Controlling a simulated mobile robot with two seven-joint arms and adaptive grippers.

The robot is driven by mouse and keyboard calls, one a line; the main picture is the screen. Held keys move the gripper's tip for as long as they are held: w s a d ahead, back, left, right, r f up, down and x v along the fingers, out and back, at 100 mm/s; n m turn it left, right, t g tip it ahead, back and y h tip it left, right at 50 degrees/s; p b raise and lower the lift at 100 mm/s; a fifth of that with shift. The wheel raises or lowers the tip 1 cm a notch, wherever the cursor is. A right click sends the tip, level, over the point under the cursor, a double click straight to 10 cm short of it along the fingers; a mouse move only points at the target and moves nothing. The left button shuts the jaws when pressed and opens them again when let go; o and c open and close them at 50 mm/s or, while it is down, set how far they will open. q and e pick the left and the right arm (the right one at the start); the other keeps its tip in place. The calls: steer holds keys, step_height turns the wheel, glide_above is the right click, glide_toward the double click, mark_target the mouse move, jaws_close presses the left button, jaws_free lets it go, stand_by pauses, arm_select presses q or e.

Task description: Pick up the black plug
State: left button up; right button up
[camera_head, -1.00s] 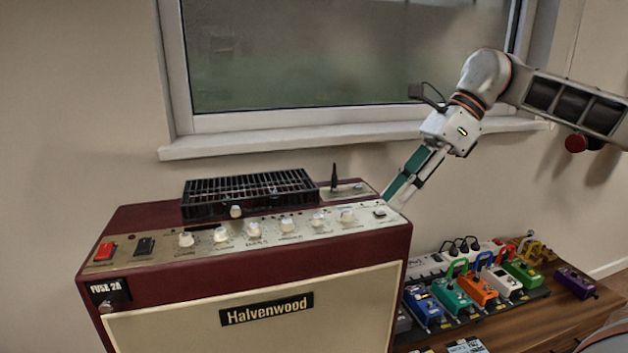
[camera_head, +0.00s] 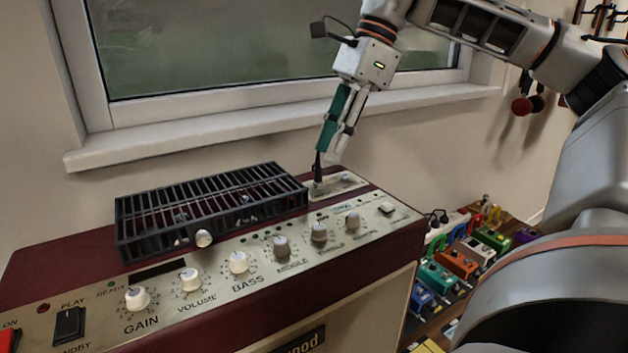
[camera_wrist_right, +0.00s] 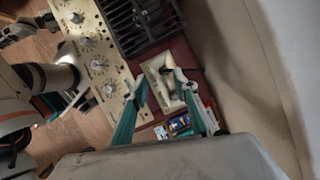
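The black plug (camera_head: 317,168) stands upright on a small cream plate at the back right of the amplifier's top. My right gripper (camera_head: 326,152) comes down over it from above, its fingertips beside the plug's upper part. In the right wrist view the two teal fingers are spread apart, and the gripper (camera_wrist_right: 158,80) is open. The cream plate (camera_wrist_right: 152,68) and a dark shape that appears to be the plug (camera_wrist_right: 168,78) lie between the fingertips. I cannot tell whether a finger touches the plug. My left gripper is not in view.
A black slatted grille (camera_head: 215,205) sits on the amplifier just left of the plug. White knobs (camera_head: 238,262) line the panel in front. The window sill (camera_head: 270,125) runs behind. Several coloured pedals (camera_head: 455,262) lie lower at the right.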

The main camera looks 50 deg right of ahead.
mark_target(318, 180)
steer(key=x, duration=0.3)
steer(key=shift+d+b, duration=0.3)
steer(key=shift+b, duration=0.1)
steer(key=shift+x, duration=1)
steer(key=shift+w+r, duration=0.1)
steer(key=shift+r, duration=0.05)
steer(key=c, duration=0.8)
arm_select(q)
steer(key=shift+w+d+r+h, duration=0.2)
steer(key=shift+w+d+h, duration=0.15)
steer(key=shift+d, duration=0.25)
arm_select(e)
jaws_close()
